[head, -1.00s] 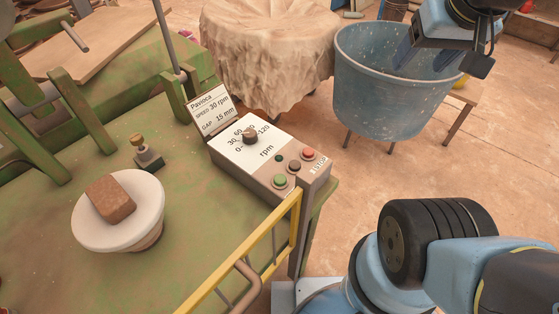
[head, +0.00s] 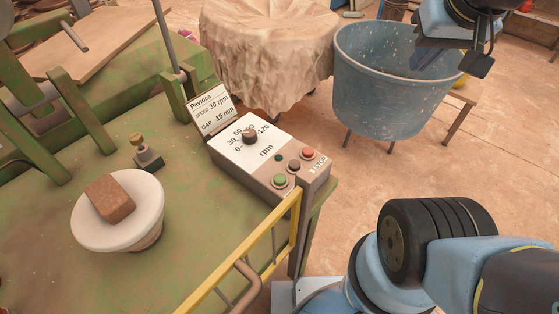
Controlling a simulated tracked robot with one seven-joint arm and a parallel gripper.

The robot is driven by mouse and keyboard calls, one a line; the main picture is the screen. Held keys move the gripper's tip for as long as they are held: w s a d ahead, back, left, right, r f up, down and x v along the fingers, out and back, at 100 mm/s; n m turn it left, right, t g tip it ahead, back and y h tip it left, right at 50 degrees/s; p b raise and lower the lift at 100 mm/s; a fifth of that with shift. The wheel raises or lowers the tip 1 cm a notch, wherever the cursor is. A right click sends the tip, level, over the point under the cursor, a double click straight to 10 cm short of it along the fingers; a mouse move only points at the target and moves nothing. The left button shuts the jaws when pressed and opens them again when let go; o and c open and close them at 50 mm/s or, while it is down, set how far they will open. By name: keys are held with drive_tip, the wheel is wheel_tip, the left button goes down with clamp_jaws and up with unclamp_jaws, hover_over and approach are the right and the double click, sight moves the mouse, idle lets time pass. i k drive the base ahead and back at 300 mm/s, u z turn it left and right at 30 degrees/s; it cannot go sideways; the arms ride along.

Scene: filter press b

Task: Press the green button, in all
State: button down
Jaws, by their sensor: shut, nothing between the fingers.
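The green button (head: 280,181) is a round cap at the front corner of the grey control box (head: 238,169), nearest the yellow rail. It stands clear and nothing touches it. A red button (head: 308,153) next to a STOP label, a dark brown button (head: 294,165) and a small dark green round piece (head: 278,157) share the panel. My gripper (head: 481,65) is the dark end piece at the top right, shut and empty. It is partly cut off by the frame, in front of the blue tub in the picture, well away from the box.
A rpm knob (head: 250,137) and a Pavioca sign (head: 211,109) are behind the buttons. A yellow rail (head: 240,255) runs along the green table's near edge. A white dish (head: 105,236) holds a brown block. A blue tub (head: 390,100) and a cloth-covered round thing (head: 268,50) stand behind.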

sight(278, 179)
drive_tip(key=u, duration=0.95)
drive_tip(key=k, duration=0.8)
drive_tip(key=z, duration=0.45)
